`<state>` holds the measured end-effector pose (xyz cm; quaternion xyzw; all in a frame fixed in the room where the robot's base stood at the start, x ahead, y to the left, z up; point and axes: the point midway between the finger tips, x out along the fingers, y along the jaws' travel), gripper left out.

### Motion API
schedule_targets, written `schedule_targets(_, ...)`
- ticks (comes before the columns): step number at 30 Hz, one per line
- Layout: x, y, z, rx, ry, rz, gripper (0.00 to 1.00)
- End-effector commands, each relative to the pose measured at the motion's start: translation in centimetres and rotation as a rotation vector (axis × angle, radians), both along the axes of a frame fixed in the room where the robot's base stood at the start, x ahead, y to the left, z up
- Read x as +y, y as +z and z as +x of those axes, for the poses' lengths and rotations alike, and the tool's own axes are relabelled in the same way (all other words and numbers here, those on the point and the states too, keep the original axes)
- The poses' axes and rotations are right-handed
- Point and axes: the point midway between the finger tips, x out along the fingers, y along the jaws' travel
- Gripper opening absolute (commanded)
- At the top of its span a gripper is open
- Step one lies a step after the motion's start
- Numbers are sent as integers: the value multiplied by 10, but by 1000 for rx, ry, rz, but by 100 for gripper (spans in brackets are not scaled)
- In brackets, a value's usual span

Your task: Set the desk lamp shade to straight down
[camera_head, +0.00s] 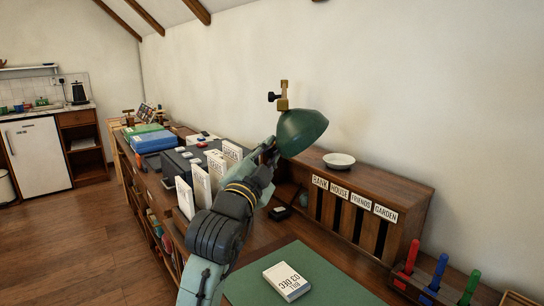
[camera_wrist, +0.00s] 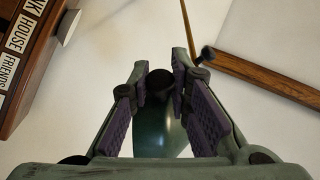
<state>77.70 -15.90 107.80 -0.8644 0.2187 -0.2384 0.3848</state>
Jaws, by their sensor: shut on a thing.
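The desk lamp's dark green shade (camera_head: 303,131) hangs below a brass joint (camera_head: 284,98) with a dark knob. The shade looks tilted, its open side toward the lower right. My gripper (camera_head: 271,146) reaches up to the shade's left side. In the wrist view, my gripper (camera_wrist: 160,78) has its purple-padded fingers closed about a dark round knob (camera_wrist: 158,85). The green shade (camera_wrist: 160,138) shows below the knob, between the fingers. The fingers hide the sides of the hold.
White cards (camera_head: 201,184) stand left of my arm. A green desk mat (camera_head: 335,288) with a white box (camera_head: 286,281) lies in front. A pen rack (camera_head: 432,286) stands right.

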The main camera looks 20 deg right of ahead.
Motion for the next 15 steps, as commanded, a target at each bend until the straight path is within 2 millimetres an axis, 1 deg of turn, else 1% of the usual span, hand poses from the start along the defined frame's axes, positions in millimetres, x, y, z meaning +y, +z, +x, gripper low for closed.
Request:
schedule_targets(8,20,9,6,-67,5,202,0)
schedule_targets(15,34,22,11,-129,2,394,0)
